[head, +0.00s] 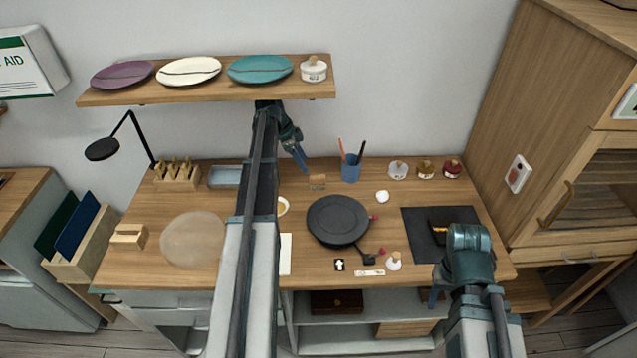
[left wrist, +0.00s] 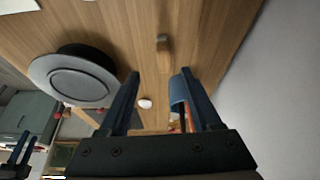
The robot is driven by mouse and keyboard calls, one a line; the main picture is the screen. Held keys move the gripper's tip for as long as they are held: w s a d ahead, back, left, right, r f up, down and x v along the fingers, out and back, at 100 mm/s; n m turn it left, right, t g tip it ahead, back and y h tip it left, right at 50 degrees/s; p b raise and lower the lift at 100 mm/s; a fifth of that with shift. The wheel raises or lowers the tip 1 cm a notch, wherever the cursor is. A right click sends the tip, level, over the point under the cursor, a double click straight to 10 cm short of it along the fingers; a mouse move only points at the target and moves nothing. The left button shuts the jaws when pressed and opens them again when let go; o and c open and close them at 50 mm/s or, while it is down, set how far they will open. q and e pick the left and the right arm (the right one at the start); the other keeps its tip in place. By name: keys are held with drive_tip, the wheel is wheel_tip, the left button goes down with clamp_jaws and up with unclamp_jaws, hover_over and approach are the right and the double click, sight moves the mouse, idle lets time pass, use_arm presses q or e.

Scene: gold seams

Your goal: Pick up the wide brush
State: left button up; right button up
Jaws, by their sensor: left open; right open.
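What looks like the wide brush, a small flat tan piece (head: 317,181), lies near the back of the desk, left of the blue cup. In the left wrist view the brush (left wrist: 164,50) shows just beyond the fingertips, roughly in line with the gap between them. My left gripper (head: 302,166) is open and empty, above the back of the desk beside the brush; its open fingers (left wrist: 160,76) do not touch it in view. My right gripper (head: 437,298) is at the desk's front right, mostly hidden by its own wrist, with no held object visible.
A blue cup (head: 350,172) with pencils stands close right of the brush, near my left fingers. A black round plate (head: 325,222) sits in front. A shelf (head: 215,94) with plates hangs above. Small jars (head: 398,172) stand back right; a dark mat (head: 415,230) lies right.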

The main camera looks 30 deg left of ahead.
sight(315, 177)
use_arm(q)
drive_tip(key=b+x, duration=0.4)
drive_tip(key=x, duration=0.1)
drive_tip(key=shift+f, duration=0.25)
drive_tip(key=b+x, duration=0.2)
drive_tip(key=x, duration=0.1)
drive_tip(key=w+b+x, duration=0.1)
drive_tip(key=b+x, duration=0.2)
drive_tip(key=shift+d+b, duration=0.1)
drive_tip(key=shift+b, duration=0.25)
drive_tip(key=shift+r, duration=0.15)
clamp_jaws()
